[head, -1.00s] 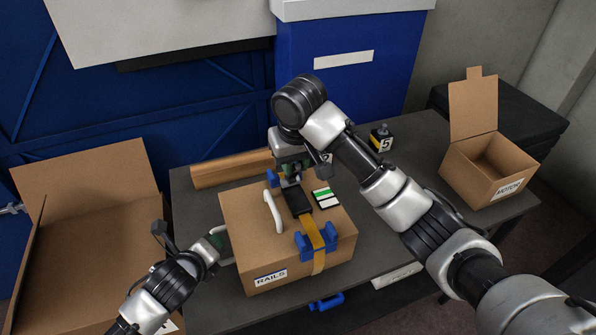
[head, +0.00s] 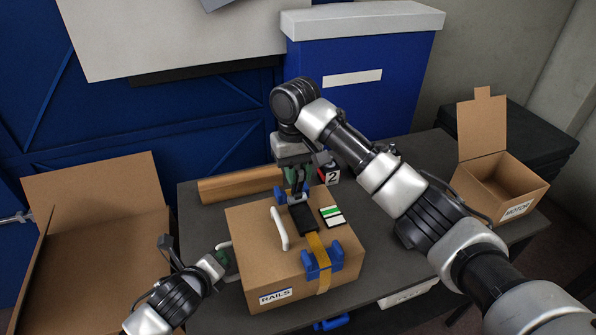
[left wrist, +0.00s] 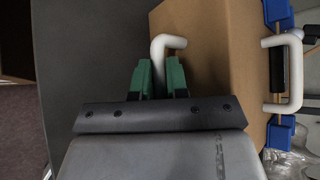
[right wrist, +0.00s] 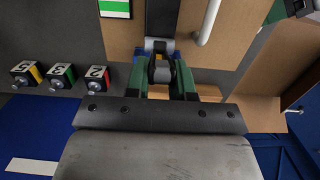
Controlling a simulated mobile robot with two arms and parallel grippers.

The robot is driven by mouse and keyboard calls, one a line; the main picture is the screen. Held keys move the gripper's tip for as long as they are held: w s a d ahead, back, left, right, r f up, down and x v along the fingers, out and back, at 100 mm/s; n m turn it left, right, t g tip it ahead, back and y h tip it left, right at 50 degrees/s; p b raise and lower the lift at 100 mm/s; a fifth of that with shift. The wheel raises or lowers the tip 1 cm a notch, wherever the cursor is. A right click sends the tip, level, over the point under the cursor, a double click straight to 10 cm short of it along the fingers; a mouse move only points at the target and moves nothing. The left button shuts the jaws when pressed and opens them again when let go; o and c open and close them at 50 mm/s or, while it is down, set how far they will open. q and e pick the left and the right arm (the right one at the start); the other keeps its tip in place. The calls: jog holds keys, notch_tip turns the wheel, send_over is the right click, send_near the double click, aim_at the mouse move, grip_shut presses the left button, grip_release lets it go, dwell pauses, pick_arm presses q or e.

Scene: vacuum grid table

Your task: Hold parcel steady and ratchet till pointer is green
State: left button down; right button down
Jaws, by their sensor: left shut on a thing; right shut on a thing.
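The parcel, a brown box labelled RAILS (head: 262,268), sits on the dark table with an orange strap (head: 317,250) over it. My left gripper (left wrist: 160,78) is shut on the parcel's white side handle (left wrist: 167,42). My right gripper (right wrist: 163,72) is shut on the ratchet's grey handle (right wrist: 160,48) above the box's top. The black ratchet body (head: 303,218) lies on the strap line, partly hidden by the gripper. A gauge card with green and white bands (head: 332,215) lies beside it; its pointer is too small to make out.
Blue corner guards (head: 322,264) hold the strap at the box's near edge. A white top handle (head: 279,230) stands left of the ratchet. Numbered blocks (right wrist: 62,76) stand behind the box. Open cartons stand at left (head: 100,200) and right, labelled MOTOR (head: 515,210).

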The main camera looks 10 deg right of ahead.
jog(key=c, duration=1)
grip_release()
jog(key=shift+f, duration=0.1)
jog(key=shift+o, duration=0.2)
notch_tip(320, 180, up, 12)
jog(key=shift+w, duration=0.45)
jog(key=shift+a, duration=0.1)
